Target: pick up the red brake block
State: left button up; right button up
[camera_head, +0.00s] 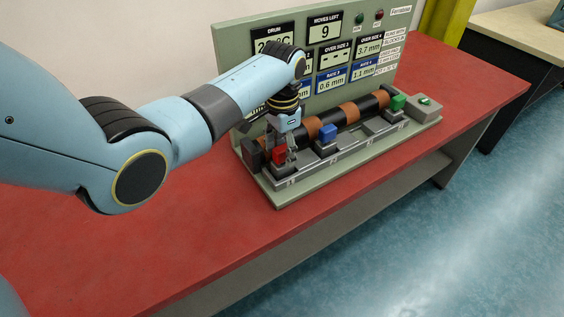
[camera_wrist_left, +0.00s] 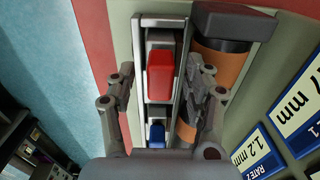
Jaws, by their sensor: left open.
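The red brake block (camera_head: 279,154) sits at the left end of the grey rail on the mechanism's base. In the left wrist view the red block (camera_wrist_left: 161,75) stands in the rail channel, between and ahead of my fingers. My left gripper (camera_head: 281,144) points down over it, its fingers apart on either side. The left wrist view shows the left gripper (camera_wrist_left: 164,88) open, with gaps between the fingers and the block. Part of the block is hidden by the gripper in the head view. My right gripper is not in view.
A blue block (camera_head: 327,133) and a green block (camera_head: 397,102) stand farther right along the rail. A dark drum with orange bands (camera_head: 349,112) lies behind it. An upright display panel (camera_head: 309,50) rises at the back. The red table (camera_head: 215,235) is clear in front.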

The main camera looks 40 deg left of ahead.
pick_arm(q)
jog(key=shift+f, duration=0.45)
jog(key=shift+c, duration=0.4)
grip_shut()
jog(key=shift+r, duration=0.1)
